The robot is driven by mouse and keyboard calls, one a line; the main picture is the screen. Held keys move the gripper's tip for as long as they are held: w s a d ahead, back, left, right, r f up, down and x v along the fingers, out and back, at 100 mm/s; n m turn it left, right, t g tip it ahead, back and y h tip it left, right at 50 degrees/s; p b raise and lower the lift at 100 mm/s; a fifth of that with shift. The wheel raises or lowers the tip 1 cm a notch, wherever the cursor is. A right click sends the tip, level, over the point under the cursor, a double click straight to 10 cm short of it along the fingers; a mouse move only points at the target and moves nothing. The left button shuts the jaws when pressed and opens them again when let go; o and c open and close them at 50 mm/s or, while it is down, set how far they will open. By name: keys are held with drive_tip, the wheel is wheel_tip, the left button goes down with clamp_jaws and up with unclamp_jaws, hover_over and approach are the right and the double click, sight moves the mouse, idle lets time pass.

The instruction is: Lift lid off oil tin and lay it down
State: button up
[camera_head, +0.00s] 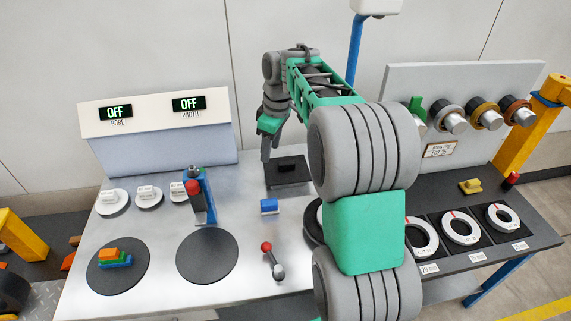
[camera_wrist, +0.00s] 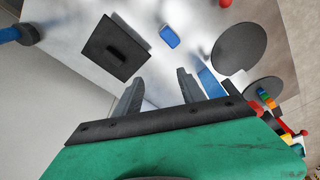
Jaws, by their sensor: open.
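A flat dark square thing with a small raised black bar on top (camera_head: 288,174) lies at the back middle of the bench. It also shows in the wrist view (camera_wrist: 98,50), to the upper left of my fingers. It may be the oil tin with its lid; I cannot tell lid from tin. My gripper (camera_head: 268,155) is above the bench, just left of this square thing in the head view. In the wrist view my gripper (camera_wrist: 161,77) has its two fingers apart with nothing between them.
A small blue block (camera_head: 269,206) lies in front of the square thing. A blue stand with a red knob (camera_head: 195,190) and dark round plates (camera_head: 207,257) are to the left. A red-knobbed lever (camera_head: 272,260) is in front. White rings (camera_head: 461,228) lie at the right.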

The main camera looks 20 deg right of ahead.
sight(287, 162)
drive_tip(key=w+d+f+n, duration=0.2)
drive_tip(key=w+d, duration=0.1)
drive_tip(key=w+d+f+n+p, duration=0.1)
drive_tip(key=w+d+f+n, duration=0.1)
drive_tip(key=d, duration=0.1)
drive_tip(key=w+d+f+n+g+p, duration=0.1)
drive_tip(key=w+d+f, duration=0.2)
drive_tip(key=shift+w+d+n, duration=0.15)
drive_tip(key=shift+w+n, duration=0.2)
drive_tip(key=shift+n, duration=0.05)
drive_tip(key=f, duration=0.8)
drive_tip(key=shift+w+a+f+p, duration=0.3)
drive_tip(key=shift+w+f, duration=0.1)
clamp_jaws()
